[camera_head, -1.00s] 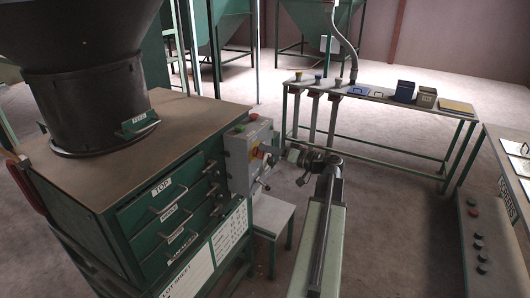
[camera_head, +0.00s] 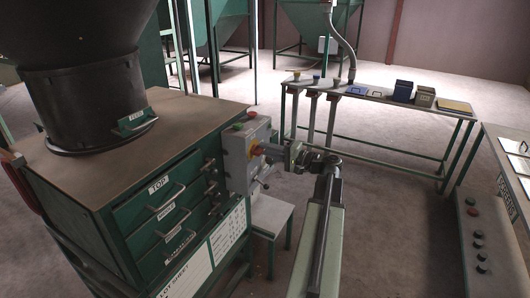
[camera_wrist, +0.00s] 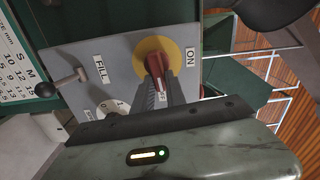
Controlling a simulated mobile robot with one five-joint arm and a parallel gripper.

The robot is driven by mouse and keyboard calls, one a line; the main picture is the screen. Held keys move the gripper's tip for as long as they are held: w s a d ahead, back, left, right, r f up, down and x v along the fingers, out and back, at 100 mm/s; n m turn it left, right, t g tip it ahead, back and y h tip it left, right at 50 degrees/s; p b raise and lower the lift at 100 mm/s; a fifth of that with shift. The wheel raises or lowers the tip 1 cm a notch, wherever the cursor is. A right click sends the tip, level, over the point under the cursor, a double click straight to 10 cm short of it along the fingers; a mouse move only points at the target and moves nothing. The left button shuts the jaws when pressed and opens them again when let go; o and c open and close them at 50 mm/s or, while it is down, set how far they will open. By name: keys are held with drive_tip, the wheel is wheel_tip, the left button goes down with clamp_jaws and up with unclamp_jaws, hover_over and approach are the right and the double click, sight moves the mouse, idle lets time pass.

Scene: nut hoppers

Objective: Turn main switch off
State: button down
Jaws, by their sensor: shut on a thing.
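The main switch is a red knob (camera_wrist: 154,62) on a yellow disc (camera_wrist: 174,47), set in the grey control box (camera_head: 234,168) on the side of the green cabinet. An ON label (camera_wrist: 190,57) is to the right of the disc in the wrist view. My gripper (camera_head: 261,149) reaches the switch from the right in the head view. In the wrist view its dark fingers (camera_wrist: 157,88) are shut on the red knob. The fingers hide the lower part of the knob and most of a label behind them.
A lever (camera_wrist: 66,80) beside a FILL label (camera_wrist: 101,70) is on the same box. Green and red buttons (camera_head: 245,121) sit on top of it. The drawer cabinet (camera_head: 170,215) stands left, a small stool (camera_head: 270,213) below, a long bench (camera_head: 385,97) behind.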

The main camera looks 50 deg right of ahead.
drive_tip(key=shift+a+f+m, duration=0.1)
drive_tip(key=shift+f+m, duration=0.1)
drive_tip(key=shift+m, duration=0.4)
drive_tip(key=c, duration=1.4)
unclamp_jaws()
drive_tip(key=shift+o, duration=0.2)
drive_tip(key=v, duration=0.8)
